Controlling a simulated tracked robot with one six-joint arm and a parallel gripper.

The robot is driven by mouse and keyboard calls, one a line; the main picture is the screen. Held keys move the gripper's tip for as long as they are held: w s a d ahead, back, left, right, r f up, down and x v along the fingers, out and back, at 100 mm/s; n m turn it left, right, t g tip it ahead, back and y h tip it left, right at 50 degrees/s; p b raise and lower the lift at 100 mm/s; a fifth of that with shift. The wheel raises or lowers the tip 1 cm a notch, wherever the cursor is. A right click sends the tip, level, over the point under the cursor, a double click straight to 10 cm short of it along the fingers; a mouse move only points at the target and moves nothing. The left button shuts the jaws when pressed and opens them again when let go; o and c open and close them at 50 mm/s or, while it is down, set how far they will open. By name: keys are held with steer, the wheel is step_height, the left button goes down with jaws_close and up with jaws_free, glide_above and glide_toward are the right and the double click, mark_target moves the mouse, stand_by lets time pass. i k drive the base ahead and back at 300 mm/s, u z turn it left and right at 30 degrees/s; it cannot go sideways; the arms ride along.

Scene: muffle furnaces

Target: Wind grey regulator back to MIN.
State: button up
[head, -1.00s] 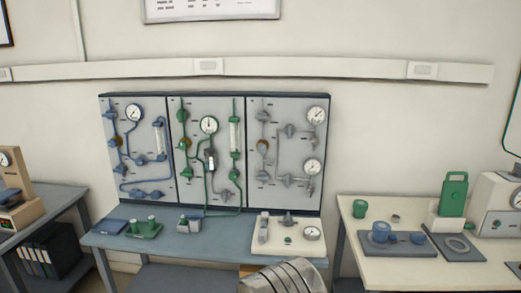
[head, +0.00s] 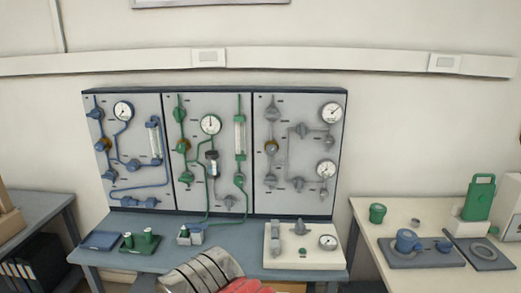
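The grey panel (head: 262,198) is the right third of the upright board on the bench. I cannot tell which grey fitting is the regulator, and no MIN mark or knob setting is readable. A banded grey and red part of my arm shows at the bottom edge. My gripper's fingers are not in view.
Blue and green panels stand left of the grey one. On the bench (head: 228,240) are a white base (head: 281,261) with grey fittings and a gauge, a small grey-blue block (head: 190,236) and a green block (head: 139,244). A pale table (head: 371,237) stands right, past a gap.

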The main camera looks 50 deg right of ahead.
mark_target(271, 150)
steer(key=z, duration=0.4)
steer(key=i, duration=1)
steer(key=z, duration=0.75)
